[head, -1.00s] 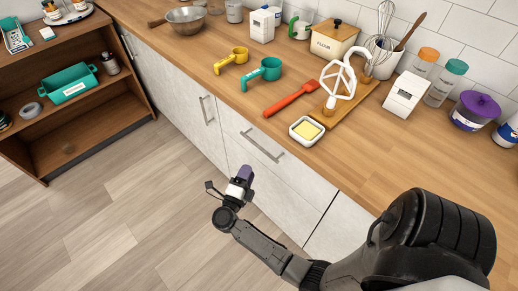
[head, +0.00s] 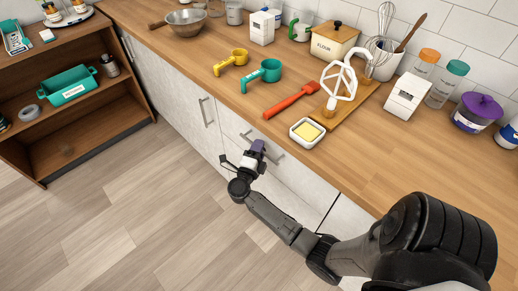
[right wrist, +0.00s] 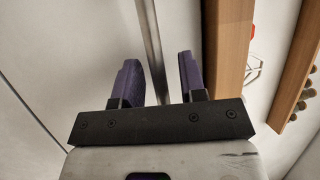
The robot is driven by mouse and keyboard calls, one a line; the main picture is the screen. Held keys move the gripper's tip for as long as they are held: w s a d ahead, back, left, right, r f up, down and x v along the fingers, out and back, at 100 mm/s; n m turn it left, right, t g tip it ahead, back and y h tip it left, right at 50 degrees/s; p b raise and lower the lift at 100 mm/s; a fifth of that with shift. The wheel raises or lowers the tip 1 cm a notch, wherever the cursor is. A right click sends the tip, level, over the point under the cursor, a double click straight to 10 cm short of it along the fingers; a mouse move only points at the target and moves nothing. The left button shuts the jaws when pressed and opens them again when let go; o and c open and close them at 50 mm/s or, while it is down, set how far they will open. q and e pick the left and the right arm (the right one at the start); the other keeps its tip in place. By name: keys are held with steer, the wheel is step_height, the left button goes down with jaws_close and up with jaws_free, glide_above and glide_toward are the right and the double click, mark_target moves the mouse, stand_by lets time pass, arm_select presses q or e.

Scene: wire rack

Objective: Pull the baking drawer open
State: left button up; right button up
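The drawer (head: 303,179) is a pale panel under the wooden counter, and its front looks flush with the cabinet. Its grey bar handle (head: 276,157) runs along the front and is partly covered by my right gripper (head: 258,147). In the right wrist view the handle (right wrist: 151,45) runs between the two purple fingers of my right gripper (right wrist: 158,68). These fingers stand apart with a gap on each side of the bar, so the gripper is open around the handle's line. My left gripper is not in view.
A cabinet door handle (head: 205,111) is to the left. An open shelf (head: 95,125) stands far left. The floor before the drawer is clear.

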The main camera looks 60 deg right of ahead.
steer(key=shift+c, duration=0.4)
jaws_close()
